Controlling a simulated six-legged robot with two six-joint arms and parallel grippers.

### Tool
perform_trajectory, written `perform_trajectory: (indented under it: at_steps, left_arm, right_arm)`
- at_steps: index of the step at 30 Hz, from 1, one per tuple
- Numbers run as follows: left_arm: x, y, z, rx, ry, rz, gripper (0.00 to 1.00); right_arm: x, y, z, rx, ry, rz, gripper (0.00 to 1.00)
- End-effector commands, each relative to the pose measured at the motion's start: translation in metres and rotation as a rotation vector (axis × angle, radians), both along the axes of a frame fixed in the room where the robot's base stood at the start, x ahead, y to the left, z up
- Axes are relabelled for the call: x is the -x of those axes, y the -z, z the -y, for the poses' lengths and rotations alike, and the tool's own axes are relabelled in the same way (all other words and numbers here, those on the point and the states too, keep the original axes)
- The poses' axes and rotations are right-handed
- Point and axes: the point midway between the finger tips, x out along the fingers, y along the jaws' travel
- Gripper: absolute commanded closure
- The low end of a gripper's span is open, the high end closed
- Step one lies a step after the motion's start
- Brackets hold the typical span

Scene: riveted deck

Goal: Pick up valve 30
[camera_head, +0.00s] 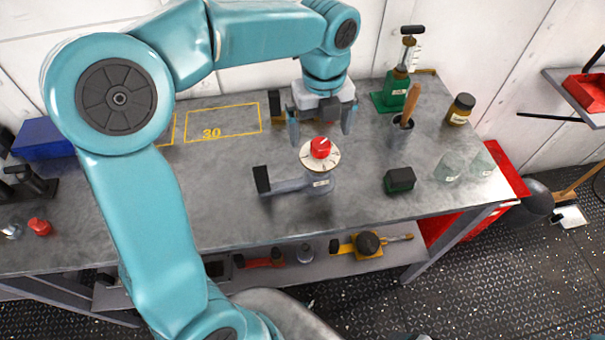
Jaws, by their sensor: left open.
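A yellow outline (185,123) marked 30 on the bench is empty where visible. My right gripper is not in view.
On the grey workbench (225,215), a green-based tool (390,98), a cup with a wooden handle (400,136), a brown jar (460,109), a dark green block (400,180) and glass beakers (449,167) stand to the right. A blue box (42,139) is at far left. The lower shelf holds several fittings.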

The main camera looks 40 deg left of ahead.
Motion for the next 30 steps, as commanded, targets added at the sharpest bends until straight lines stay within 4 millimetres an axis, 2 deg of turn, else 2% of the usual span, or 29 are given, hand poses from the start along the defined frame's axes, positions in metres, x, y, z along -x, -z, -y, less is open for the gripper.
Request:
perform_trajectory:
  at_steps: [5, 14, 22, 23, 30]
  left_arm:
    - [-0.001, 0.013, 0.0, 0.0, -0.001, -0.001, 0.0]
    - [-0.005, 0.057, 0.0, 0.0, 0.0, -0.001, 0.0]
    - [-0.005, 0.061, -0.001, 0.0, 0.0, 0.001, 0.0]
    - [-0.005, 0.061, -0.001, 0.0, 0.0, 0.001, 0.03]
    - [-0.005, 0.061, -0.001, 0.001, 0.0, 0.001, 0.81]
  right_arm:
    - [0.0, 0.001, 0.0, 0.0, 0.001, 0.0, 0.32]
    - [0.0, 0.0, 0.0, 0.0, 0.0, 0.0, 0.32]
    - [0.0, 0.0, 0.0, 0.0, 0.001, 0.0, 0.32]
    - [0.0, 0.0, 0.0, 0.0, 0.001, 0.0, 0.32]
    - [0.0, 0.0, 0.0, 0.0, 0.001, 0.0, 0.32]
